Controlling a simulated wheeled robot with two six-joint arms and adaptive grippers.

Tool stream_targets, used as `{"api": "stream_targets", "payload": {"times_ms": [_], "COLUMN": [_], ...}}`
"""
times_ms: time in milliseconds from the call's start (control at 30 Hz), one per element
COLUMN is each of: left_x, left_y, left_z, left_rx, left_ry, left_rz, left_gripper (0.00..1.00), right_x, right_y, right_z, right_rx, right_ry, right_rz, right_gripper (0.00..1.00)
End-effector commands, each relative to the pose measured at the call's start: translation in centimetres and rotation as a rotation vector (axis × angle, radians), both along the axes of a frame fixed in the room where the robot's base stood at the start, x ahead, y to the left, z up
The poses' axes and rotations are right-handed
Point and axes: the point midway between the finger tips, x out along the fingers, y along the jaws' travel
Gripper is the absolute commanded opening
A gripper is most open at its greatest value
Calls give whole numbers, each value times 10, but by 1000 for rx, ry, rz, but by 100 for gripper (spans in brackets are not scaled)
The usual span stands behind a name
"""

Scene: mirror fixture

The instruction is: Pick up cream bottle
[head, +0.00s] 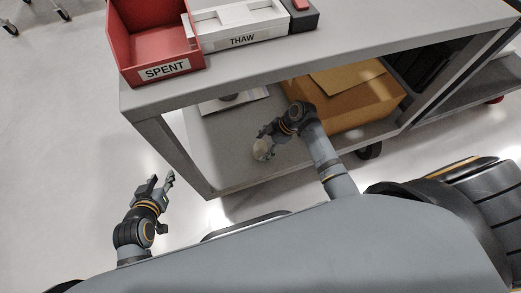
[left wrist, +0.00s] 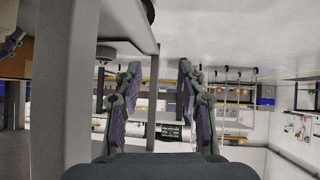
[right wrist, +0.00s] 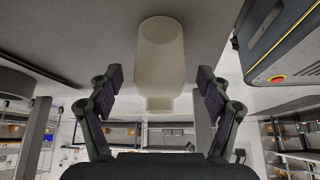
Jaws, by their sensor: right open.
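The cream bottle (head: 262,148) stands on the lower shelf of the grey cart, near its front left part. My right gripper (head: 268,137) is at the bottle, partly covering it in the head view. In the right wrist view, which looks inverted, the bottle (right wrist: 160,55) shows whole between the two open fingers (right wrist: 160,85), with a gap on both sides. I cannot tell how deep between the fingers it stands. My left gripper (head: 161,181) is open and empty over the floor, left of the cart; no object shows between its fingers (left wrist: 160,80) in the left wrist view.
The cart's top (head: 340,47) overhangs the shelf and carries a red SPENT bin (head: 150,40), a white THAW tray (head: 236,25) and a dark box with a red top. A cardboard box (head: 350,100) fills the shelf's right part. The cart's front-left post (head: 172,155) stands between my grippers.

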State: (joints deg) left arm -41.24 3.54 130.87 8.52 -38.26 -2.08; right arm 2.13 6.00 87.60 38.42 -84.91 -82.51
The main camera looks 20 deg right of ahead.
Motion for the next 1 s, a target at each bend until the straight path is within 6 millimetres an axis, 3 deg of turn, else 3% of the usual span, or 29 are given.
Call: {"api": "stream_targets", "payload": {"times_ms": [100,300,633,1000], "left_x": [20,39,43,42], "left_y": [2,4,4,4], "left_z": [22,52,59,59], "left_rx": [5,9,11,11], "left_ry": [-111,-246,-272,-270], "left_rz": [7,15,16,16], "left_gripper": [40,40,40,40], "right_x": [1,1,1,1], "right_y": [3,8,8,8], "right_z": [-7,-13,-13,-13], "right_rx": [-1,0,-1,-1], "right_ry": [0,0,0,0], "right_rz": [0,0,1,0], "right_gripper": [78,78,77,27]}}
